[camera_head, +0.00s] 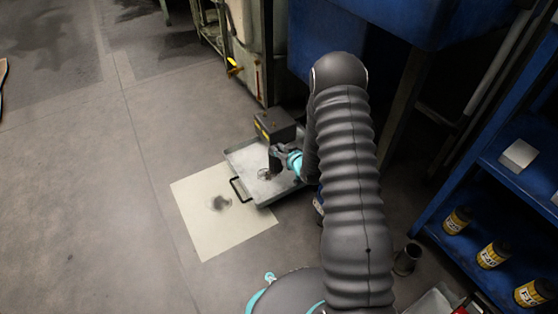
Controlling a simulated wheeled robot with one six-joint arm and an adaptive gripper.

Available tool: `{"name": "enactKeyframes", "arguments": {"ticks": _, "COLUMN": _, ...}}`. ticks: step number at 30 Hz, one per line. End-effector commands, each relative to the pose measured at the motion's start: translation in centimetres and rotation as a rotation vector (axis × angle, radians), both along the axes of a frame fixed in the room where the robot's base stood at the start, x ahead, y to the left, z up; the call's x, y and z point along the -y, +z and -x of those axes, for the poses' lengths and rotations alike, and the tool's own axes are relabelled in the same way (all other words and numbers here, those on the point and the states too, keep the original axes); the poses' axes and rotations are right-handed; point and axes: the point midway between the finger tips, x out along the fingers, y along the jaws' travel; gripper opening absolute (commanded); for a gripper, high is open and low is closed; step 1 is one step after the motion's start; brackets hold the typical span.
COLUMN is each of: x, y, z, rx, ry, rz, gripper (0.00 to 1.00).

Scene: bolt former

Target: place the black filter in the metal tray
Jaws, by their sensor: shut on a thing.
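The metal tray (243,163) lies on the floor left of my arm, a shallow grey pan with a black handle on its left side. My gripper (277,152) is over the tray, shut on a dark thing that looks like the black filter (274,164). The filter is small and partly hidden by the gripper. I cannot tell whether it touches the tray floor. A dark round mark or ring (264,175) shows on the tray floor just below it.
A dark box with a yellow label (272,125) stands at the tray's back edge. A pale stained sheet (215,225) lies left of the tray. A blue shelf (440,215) with yellow-labelled cans is at right. A dark open cylinder (407,258) stands nearby. The left floor is clear.

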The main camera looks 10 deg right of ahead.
Motion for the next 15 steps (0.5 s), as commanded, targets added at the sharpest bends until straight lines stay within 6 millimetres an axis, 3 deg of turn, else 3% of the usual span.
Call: {"name": "enactKeyframes", "arguments": {"ticks": 15, "x": 0.1, "y": -5.0, "z": 0.0, "rx": 0.0, "ry": -0.002, "rz": 0.0, "gripper": 0.0}}
